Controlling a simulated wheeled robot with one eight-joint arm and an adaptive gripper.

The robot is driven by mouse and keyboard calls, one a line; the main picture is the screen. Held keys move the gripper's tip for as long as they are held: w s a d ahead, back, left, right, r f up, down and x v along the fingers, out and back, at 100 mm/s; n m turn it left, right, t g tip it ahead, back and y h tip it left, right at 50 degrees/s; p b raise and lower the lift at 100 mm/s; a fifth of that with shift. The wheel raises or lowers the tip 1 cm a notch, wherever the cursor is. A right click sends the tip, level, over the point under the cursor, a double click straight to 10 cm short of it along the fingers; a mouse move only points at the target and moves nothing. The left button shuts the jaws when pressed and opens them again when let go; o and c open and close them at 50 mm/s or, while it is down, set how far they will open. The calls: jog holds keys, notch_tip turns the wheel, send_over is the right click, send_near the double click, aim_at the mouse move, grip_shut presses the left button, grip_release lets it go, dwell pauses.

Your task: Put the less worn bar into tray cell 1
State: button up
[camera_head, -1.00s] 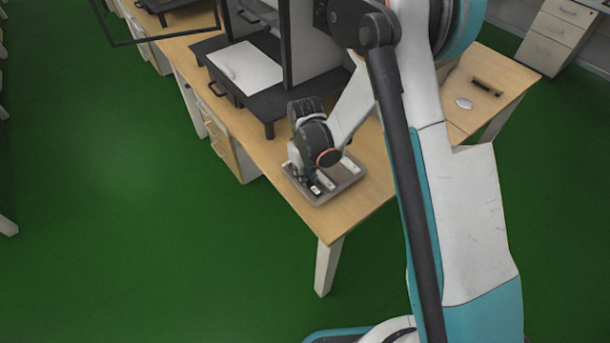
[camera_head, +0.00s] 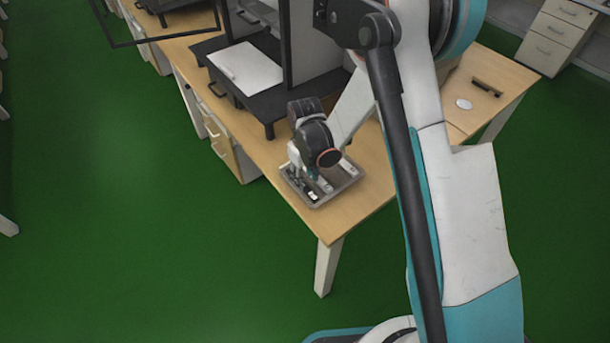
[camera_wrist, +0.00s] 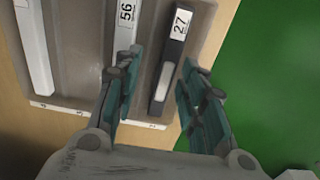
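The grey tray (camera_head: 318,204) lies on the near end of the wooden table; the wrist view shows its rim (camera_wrist: 205,30). In the wrist view a dark bar labelled 27 (camera_wrist: 168,72), with a pale worn-looking strip, lies in the tray. A light bar labelled 56 (camera_wrist: 124,38) lies left of it. A plain white bar (camera_wrist: 35,50) lies farther left. My gripper (camera_wrist: 160,72) is open and empty, one finger on each side of bar 27 in the picture; its height above the bar is unclear. The left finger partly covers bar 56. The cell labels on the rim are too small to read surely.
A black stand (camera_head: 285,100) with a white sheet (camera_head: 245,65) stands behind the tray on the table (camera_head: 350,215). A small white disc (camera_head: 464,104) and a dark handle-like piece (camera_head: 487,88) lie at the right. Green floor (camera_head: 150,240) lies beyond the table edge.

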notch_tip(320, 180, up, 13)
jog(key=p, duration=0.3)
jog(key=shift+f, duration=0.2)
notch_tip(320, 180, up, 8)
jog(key=m+t, duration=0.1)
send_over(305, 183)
jog(key=s+d, duration=0.2)
jog(key=d, duration=0.2)
jog(key=s+d+r+m+t, duration=0.2)
jog(key=s+d+r, duration=0.3)
jog(key=r, duration=0.4)
jog(key=s+d+r+m+t, duration=0.2)
jog(key=s+d+r, duration=0.1)
jog(key=s, duration=0.4)
jog(key=s+d+r+m+t, duration=0.1)
jog(key=s+d+r+t, duration=0.1)
jog(key=s+d, duration=0.2)
jog(key=shift+s+d+r+m, duration=0.25)
jog(key=shift+s+r+m, duration=0.15)
jog(key=shift+s, duration=0.95)
jog(key=shift+f+b, duration=1.15)
jog(key=shift+f, duration=0.15)
